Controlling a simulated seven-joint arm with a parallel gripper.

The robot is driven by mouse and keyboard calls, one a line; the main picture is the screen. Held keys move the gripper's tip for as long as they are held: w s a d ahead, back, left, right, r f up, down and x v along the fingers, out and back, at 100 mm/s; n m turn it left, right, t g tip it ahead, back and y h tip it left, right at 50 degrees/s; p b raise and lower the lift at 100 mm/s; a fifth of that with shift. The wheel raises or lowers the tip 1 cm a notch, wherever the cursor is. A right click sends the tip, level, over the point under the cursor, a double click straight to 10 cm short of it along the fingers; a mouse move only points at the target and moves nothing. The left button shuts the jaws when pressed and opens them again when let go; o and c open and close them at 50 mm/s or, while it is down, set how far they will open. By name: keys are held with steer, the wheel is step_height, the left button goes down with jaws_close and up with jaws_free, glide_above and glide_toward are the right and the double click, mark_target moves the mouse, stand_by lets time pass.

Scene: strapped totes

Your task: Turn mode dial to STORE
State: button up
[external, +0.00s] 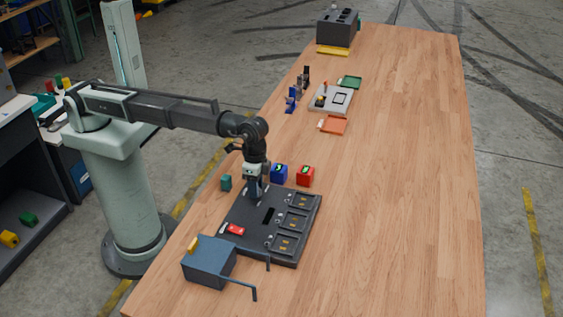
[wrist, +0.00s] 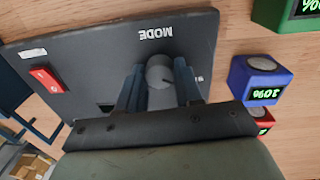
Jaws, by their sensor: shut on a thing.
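The mode dial (wrist: 159,72) is a round grey knob on a dark panel (wrist: 95,45), with the word MODE printed beside it, upside down in the wrist view. My gripper (wrist: 160,88) has one blue finger on each side of the dial and is shut on it. A small label at the dial's right is partly covered by a finger, so the dial's setting cannot be read. In the external view my gripper (external: 256,196) points down at the far left part of the panel (external: 250,245) and hides the dial.
A red rocker switch (external: 236,229) sits on the panel, near several recessed bays. Blue (external: 280,173), red (external: 305,176) and green (external: 226,183) cubes stand behind it. A blue-grey box (external: 209,262) with a bent handle is at the front. The table's right side is clear.

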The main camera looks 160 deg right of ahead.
stand_by(0.4)
steer(key=o, duration=1)
steer(key=r, duration=1.4)
steer(key=shift+s, duration=0.35)
steer(key=shift+f, duration=0.1)
